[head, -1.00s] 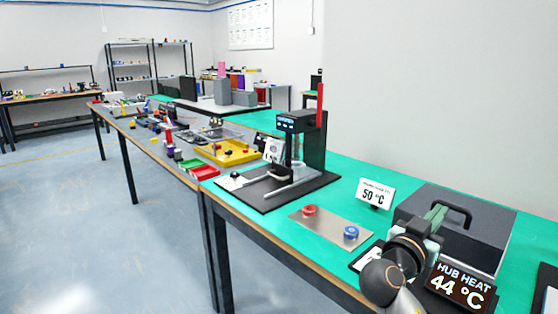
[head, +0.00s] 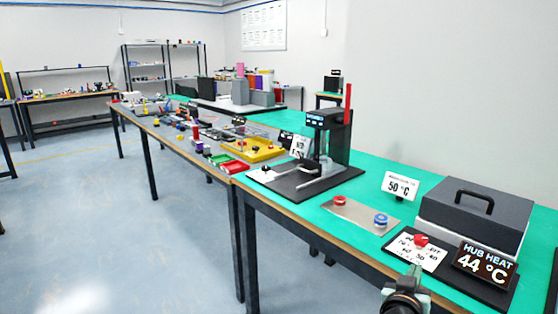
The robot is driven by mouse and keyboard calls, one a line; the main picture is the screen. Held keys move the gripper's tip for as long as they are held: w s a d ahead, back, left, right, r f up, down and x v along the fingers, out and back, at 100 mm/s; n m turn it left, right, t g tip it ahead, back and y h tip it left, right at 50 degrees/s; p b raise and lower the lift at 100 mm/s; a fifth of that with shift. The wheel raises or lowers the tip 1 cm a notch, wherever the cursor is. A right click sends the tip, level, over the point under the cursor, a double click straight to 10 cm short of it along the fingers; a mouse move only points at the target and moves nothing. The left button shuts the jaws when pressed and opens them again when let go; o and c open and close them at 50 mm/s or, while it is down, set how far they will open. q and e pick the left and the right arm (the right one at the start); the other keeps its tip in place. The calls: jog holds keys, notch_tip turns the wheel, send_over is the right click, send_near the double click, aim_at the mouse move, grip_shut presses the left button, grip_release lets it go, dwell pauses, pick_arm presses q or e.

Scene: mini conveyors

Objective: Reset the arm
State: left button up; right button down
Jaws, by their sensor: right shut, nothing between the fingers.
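My right gripper (head: 413,270) shows at the bottom edge, to the right of centre, in front of the green table's front edge. Its fingers are shut with nothing between them. Most of the arm is cut off by the frame. My left gripper is not in view.
A grey box with a black handle (head: 478,210) and a "HUB HEAT 44 °C" display (head: 484,263) stand at the right. A red knob (head: 421,240) sits on a white card (head: 415,252). A metal plate (head: 358,218) holds a red and a blue ring. Open floor lies left.

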jog(key=s+a+f+n+g+y, duration=0.1)
jog(key=s+a+f+n+y, duration=0.3)
jog(key=f, duration=0.6)
jog(key=s+a+f+n+g+y, duration=0.1)
jog(key=s+a+f+n+y, duration=0.1)
jog(key=s+a+f+y, duration=0.45)
jog(key=s+a+f+g+y, duration=0.1)
jog(key=s+a+f, duration=0.1)
jog(key=s+f, duration=0.45)
jog(key=s+a+f+g+y, duration=0.15)
jog(key=s+f, duration=0.25)
jog(key=s, duration=0.5)
pick_arm(q)
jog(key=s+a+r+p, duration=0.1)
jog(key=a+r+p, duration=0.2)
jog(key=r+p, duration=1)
jog(key=p, duration=0.3)
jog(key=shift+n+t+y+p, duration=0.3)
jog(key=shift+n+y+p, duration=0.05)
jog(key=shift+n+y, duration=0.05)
pick_arm(e)
notch_tip(320, 180, up, 12)
jog(key=s+d+h, duration=0.1)
jog(key=s+d, duration=0.1)
jog(key=shift+r+h, duration=0.25)
jog(key=shift+h, duration=0.05)
